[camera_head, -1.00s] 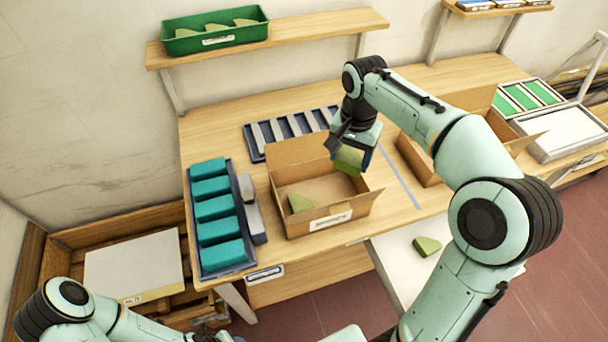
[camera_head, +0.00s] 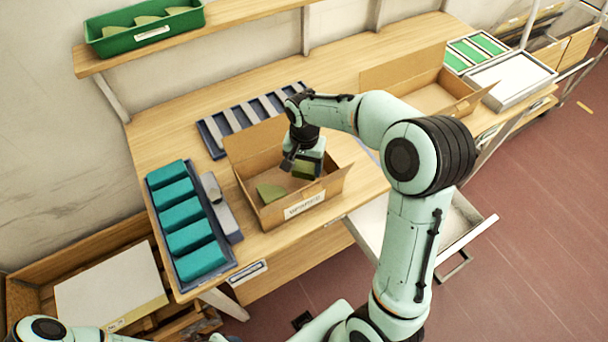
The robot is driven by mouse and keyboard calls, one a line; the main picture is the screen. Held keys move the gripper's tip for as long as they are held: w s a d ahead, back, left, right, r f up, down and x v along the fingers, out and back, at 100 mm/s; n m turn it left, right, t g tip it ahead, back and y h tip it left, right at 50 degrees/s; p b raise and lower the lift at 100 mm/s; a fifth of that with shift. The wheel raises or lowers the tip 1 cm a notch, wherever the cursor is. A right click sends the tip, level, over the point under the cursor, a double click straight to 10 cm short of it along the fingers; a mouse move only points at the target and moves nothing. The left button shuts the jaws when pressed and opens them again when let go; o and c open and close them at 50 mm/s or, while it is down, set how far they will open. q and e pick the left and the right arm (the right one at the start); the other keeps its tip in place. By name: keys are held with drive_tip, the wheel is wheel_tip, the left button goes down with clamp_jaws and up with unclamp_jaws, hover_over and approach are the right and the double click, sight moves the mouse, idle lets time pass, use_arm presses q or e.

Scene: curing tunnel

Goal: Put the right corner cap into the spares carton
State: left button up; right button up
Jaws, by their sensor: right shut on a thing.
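The spares carton (camera_head: 318,190) is an open brown box with a label on its front, standing on the workbench. A green wedge-shaped corner cap (camera_head: 268,192) lies inside it at the left. My right gripper (camera_head: 304,165) points down into the right part of the carton. It is shut on another green corner cap (camera_head: 302,171), partly covered by the fingers. I cannot tell whether this cap touches the carton floor. My left arm (camera_head: 45,329) shows only at the bottom left edge; its gripper is out of view.
A blue tray with teal blocks (camera_head: 187,229) and grey pieces (camera_head: 218,204) stand left of the carton. A slotted rack (camera_head: 212,142) lies behind it. A second open carton (camera_head: 428,97) stands to the right. A green bin (camera_head: 143,30) sits on the shelf.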

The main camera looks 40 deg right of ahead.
sight(304, 175)
drive_tip(key=shift+f, duration=2.4)
use_arm(q)
drive_tip(key=shift+s+f, duration=0.15)
use_arm(e)
drive_tip(key=shift+f, duration=0.1)
drive_tip(key=o, duration=1)
use_arm(q)
drive_tip(key=shift+s+f, duration=0.1)
drive_tip(key=shift+f, duration=0.05)
use_arm(e)
drive_tip(key=shift+r, duration=0.25)
use_arm(q)
drive_tip(key=shift+w+r+p, duration=0.4)
drive_tip(key=shift+w+r, duration=0.35)
drive_tip(key=shift+r, duration=0.05)
use_arm(e)
wheel_tip(304, 175, up, 12)
drive_tip(key=shift+f, duration=0.1)
